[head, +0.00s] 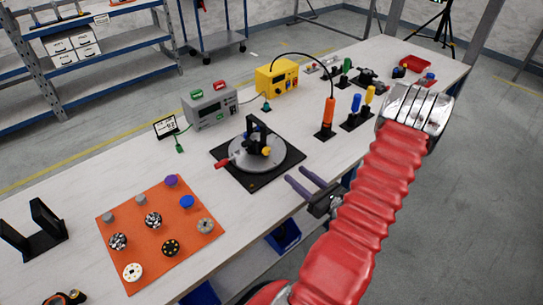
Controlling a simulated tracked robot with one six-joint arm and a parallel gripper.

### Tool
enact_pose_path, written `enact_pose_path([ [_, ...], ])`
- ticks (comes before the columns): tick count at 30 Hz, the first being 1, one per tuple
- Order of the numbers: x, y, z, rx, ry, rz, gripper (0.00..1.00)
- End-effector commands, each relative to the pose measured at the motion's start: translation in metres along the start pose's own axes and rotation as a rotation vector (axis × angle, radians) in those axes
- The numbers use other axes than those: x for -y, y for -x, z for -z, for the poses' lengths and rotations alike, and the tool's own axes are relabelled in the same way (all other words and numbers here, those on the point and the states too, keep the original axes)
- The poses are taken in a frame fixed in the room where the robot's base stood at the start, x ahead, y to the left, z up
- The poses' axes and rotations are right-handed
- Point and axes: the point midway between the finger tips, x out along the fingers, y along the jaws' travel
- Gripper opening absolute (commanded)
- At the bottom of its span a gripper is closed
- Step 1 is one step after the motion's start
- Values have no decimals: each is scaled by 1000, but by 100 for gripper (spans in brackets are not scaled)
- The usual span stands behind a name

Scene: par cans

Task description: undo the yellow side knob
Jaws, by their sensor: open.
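A small yellow knob (267,151) sits on the side of a black upright bracket (254,131). The bracket stands on a round grey turntable (243,158) with a red handle (223,163) at its left. The turntable rests on a square black base (287,166) on the bench. My gripper (295,175) is open and empty, with two grey-purple fingers apart. In the picture it lies to the lower right of the knob, near the bench's front edge. No contact with the knob shows.
An orange mat (140,225) with several round parts lies at the left front. A grey box (211,108) and a yellow box (277,78) stand behind the turntable. An orange-handled tool (328,116) stands upright to the right. Bare bench lies between the mat and the base.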

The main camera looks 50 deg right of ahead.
Motion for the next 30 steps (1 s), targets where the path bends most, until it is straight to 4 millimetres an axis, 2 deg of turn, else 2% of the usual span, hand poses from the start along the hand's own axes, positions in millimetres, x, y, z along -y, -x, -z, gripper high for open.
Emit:
enact_pose_path([
  [5,0,-6,0,-1,1,-3,43],
  [11,-1,-23,0,-1,2,-4,43],
  [30,-1,-104,0,-1,2,-4,43],
])
